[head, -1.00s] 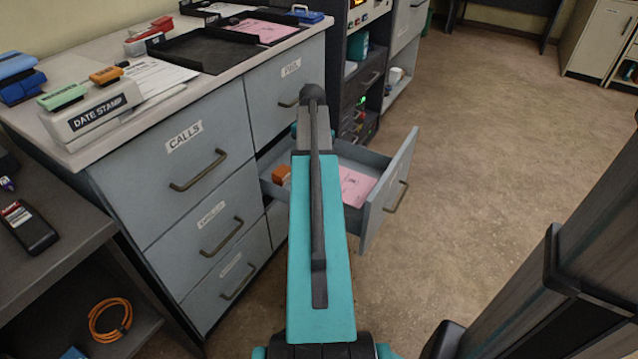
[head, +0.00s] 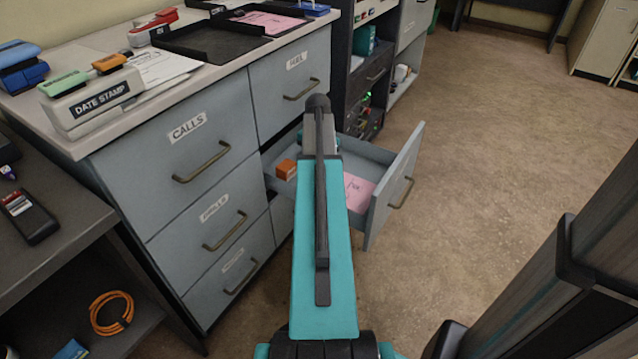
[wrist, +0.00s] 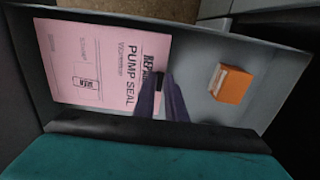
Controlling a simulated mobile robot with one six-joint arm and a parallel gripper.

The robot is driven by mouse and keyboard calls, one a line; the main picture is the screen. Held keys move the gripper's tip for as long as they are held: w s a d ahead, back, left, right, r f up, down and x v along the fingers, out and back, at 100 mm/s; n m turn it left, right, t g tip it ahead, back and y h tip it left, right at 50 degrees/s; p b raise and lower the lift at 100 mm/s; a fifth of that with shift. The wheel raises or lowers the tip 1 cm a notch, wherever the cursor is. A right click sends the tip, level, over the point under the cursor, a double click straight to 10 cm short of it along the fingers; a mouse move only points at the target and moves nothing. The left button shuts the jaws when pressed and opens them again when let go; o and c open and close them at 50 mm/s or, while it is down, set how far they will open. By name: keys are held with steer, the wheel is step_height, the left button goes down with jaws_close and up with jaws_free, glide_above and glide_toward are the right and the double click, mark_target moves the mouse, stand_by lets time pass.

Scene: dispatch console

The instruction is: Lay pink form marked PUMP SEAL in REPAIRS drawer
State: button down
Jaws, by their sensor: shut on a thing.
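The pink form (wrist: 105,68) reads PUMP SEAL in the wrist view. It lies along the inside of an open grey drawer (head: 398,168), and part of it also shows in the head view (head: 358,192). My gripper (wrist: 162,80) is shut on the printed edge of the form, low inside the drawer. The fingers cover part of the form's heading. In the head view my arm hides the fingers. The drawer's label is not visible in either view.
An orange box (wrist: 231,83) sits in the same drawer, right of my fingers in the wrist view. Closed drawers, one marked CALLS (head: 187,127), stand left of my arm. Floor right of the drawer is clear.

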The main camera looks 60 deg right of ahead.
steer(key=shift+f+b, duration=0.9)
steer(key=shift+f, duration=1.6)
steer(key=c, duration=1.8)
jaws_free()
steer(key=shift+f, duration=0.15)
step_height(320, 180, up, 12)
steer(key=p, duration=0.4)
steer(key=shift+r, duration=0.2)
